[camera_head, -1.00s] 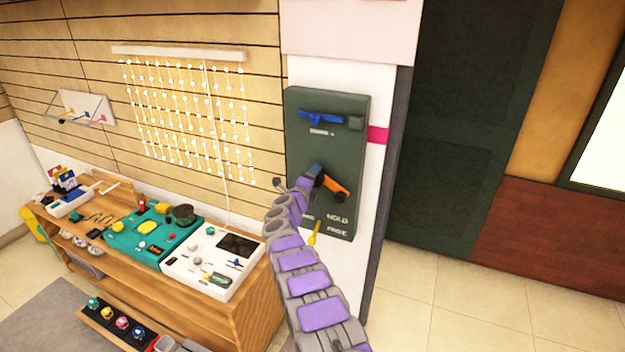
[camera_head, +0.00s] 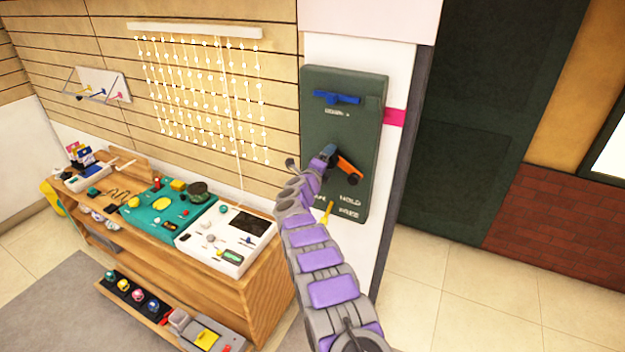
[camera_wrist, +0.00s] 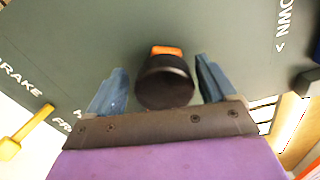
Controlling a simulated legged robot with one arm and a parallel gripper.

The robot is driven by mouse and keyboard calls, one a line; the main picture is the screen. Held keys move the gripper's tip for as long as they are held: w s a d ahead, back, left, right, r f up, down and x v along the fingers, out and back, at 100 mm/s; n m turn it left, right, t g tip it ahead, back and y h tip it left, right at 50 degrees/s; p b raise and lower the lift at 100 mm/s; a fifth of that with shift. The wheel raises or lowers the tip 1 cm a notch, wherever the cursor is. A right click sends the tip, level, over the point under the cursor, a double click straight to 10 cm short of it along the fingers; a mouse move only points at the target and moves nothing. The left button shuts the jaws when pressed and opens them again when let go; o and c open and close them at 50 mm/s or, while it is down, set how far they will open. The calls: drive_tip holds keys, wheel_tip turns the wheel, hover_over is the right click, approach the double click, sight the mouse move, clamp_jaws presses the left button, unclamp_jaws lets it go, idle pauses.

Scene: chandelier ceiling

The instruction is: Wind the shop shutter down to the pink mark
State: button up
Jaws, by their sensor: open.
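A dark green control box (camera_head: 315,130) hangs on a white pillar. Its orange crank arm (camera_head: 348,166) points down and right; a piece also shows in the wrist view (camera_wrist: 166,50). In the wrist view the crank's black knob (camera_wrist: 165,88) sits between the two blue-grey fingers of my open gripper (camera_wrist: 160,76), with small gaps at the sides. In the head view my gripper (camera_head: 326,156) is at the crank, largely hidden by my arm. A yellow brake lever (camera_head: 327,212) is below, near lettering HOLD and FREE. The pink mark (camera_head: 394,117) is a band on the pillar.
A dark green ribbed panel (camera_head: 480,120), possibly the shutter, fills the opening to the right. A wooden bench (camera_head: 262,285) with a teal device (camera_head: 163,205) and a white device (camera_head: 227,240) stands left.

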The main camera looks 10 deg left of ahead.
drive_tip(key=p+v, duration=0.1)
drive_tip(key=v, duration=1.5)
drive_tip(key=shift+s, duration=0.4)
drive_tip(key=shift+f, duration=0.15)
drive_tip(key=shift+c, duration=0.3)
